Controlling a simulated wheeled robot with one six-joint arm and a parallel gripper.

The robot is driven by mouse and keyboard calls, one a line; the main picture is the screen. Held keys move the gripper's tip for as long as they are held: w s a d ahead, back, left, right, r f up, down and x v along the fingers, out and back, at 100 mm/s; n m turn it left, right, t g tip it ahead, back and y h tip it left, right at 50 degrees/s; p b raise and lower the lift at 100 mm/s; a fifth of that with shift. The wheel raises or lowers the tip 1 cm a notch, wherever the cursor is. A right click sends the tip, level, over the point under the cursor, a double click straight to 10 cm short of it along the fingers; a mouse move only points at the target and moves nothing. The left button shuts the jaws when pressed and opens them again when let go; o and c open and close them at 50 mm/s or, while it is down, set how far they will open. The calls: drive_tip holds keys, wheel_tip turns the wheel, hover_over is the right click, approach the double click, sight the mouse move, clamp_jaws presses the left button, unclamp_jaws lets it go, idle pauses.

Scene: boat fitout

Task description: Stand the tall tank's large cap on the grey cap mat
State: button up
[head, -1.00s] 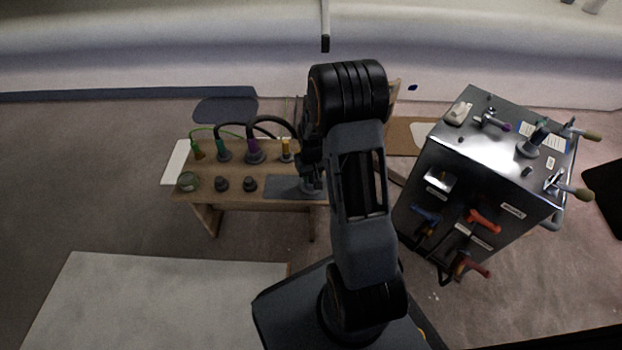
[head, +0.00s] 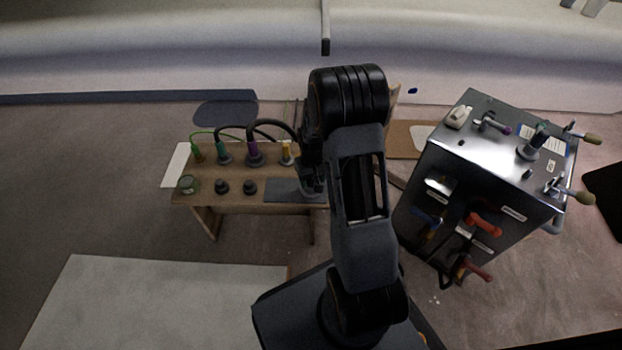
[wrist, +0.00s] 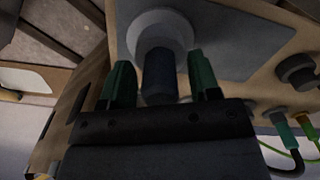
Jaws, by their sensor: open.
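The large cap (wrist: 163,32) has a wide light grey flange and a dark cylindrical grip. In the wrist view it sits on the grey cap mat (wrist: 248,38), with its flange against the mat and its grip towards me. The mat also shows on the wooden bench in the head view (head: 284,191), partly hidden by my arm. My gripper (wrist: 159,65) is open, with its green-tipped fingers on either side of the grip and gaps visible there. In the head view the cap and my gripper (head: 310,188) are largely hidden by my arm, at the mat's right end.
The wooden bench (head: 210,198) also holds small dark caps (head: 235,186), a round greenish jar (head: 188,184) and several hose-fitted plugs (head: 254,154) along the back. A metal cabinet (head: 490,180) with valves and handles stands to the right. Floor is clear at the left.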

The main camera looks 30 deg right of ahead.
wheel_tip(320, 180, up, 11)
drive_tip(key=p, duration=0.5)
drive_tip(key=s+a+r+t, duration=0.1)
drive_tip(key=s+a+r, duration=0.4)
drive_tip(key=s+r, duration=0.2)
drive_tip(key=s+a+r+n+t, duration=0.1)
drive_tip(key=s+a+r, duration=0.5)
drive_tip(key=s+r, duration=0.2)
drive_tip(key=shift+t, duration=0.4)
